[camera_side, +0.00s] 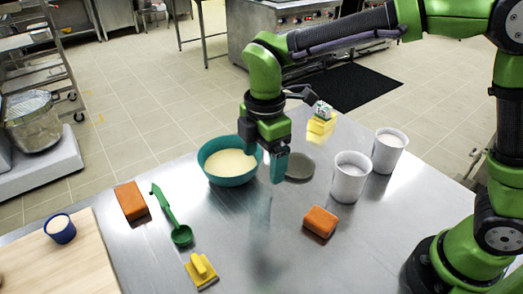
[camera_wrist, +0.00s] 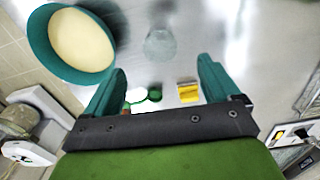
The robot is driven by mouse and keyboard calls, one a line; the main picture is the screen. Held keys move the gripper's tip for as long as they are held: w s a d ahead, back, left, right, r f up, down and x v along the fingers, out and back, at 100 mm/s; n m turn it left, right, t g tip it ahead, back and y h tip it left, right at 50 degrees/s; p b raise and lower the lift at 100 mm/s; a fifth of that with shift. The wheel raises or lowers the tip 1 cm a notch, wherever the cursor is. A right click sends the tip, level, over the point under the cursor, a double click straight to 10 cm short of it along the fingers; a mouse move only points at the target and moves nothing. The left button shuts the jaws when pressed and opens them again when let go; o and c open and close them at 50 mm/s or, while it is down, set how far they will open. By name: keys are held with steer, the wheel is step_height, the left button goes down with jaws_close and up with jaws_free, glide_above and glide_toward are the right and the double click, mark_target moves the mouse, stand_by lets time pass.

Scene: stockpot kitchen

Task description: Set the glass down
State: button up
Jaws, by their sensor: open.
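The glass (camera_side: 261,209) is clear and faint, and looks upright on the steel table in front of the teal bowl. In the wrist view the glass (camera_wrist: 160,44) shows beyond my fingertips, roughly centred between them and apart from both. My gripper (camera_side: 267,166) is above the glass in the side view, pointing down. Its two teal fingers are spread with nothing between them, as the wrist view of my gripper (camera_wrist: 162,70) also shows. The glass's base is hard to make out against the shiny table.
The teal bowl (camera_side: 231,176) of cream-coloured contents stands close left of my gripper. A grey disc (camera_side: 299,168), white cups (camera_side: 349,178) and an orange block (camera_side: 320,222) lie to the right. A green ladle (camera_side: 170,212) and yellow scraper (camera_side: 201,270) are left. The front middle is clear.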

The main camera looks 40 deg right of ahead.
steer(key=s+d+r+m+t+y, duration=0.1)
steer(key=s+d+r+m+t, duration=0.2)
steer(key=s+d+m, duration=0.3)
steer(key=s+d+r+m+t+y, duration=0.1)
steer(key=s+d+r+m+t, duration=0.3)
steer(key=s+d+m, duration=0.3)
steer(key=d+m, duration=0.4)
steer(key=m, duration=0.4)
steer(key=shift+r+m, duration=0.2)
steer(key=shift+m, duration=0.1)
